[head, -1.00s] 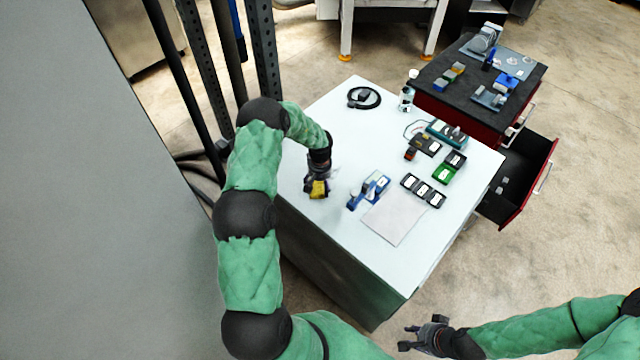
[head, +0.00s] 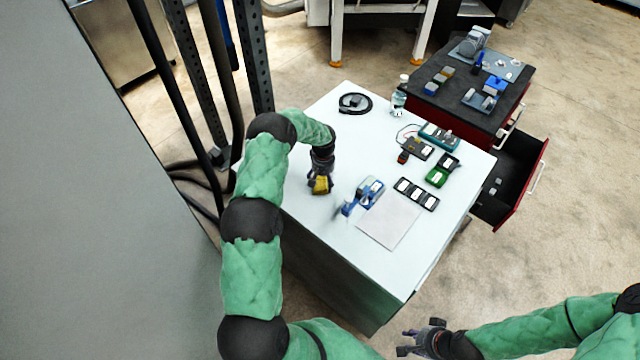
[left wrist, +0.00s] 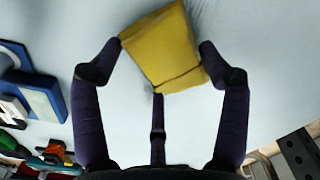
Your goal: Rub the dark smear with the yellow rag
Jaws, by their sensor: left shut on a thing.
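My left gripper (head: 320,184) is shut on the yellow rag (head: 320,186), low over the left part of the white table. Faint dark streaks, perhaps part of the smear (left wrist: 198,8), show on the pale surface beyond the rag's upper right. The rest of the smear is not clearly visible. My right gripper (head: 408,341) is open and empty, off the table's front at the lower right.
On the white table (head: 310,228), a blue device (head: 369,190) and a pale sheet (head: 390,220) lie right of my left gripper. Black-and-white boxes (head: 416,194), a green case (head: 441,172), a bottle (head: 399,98) and a black coil (head: 355,103) lie beyond. A red drawer (head: 510,180) stands open.

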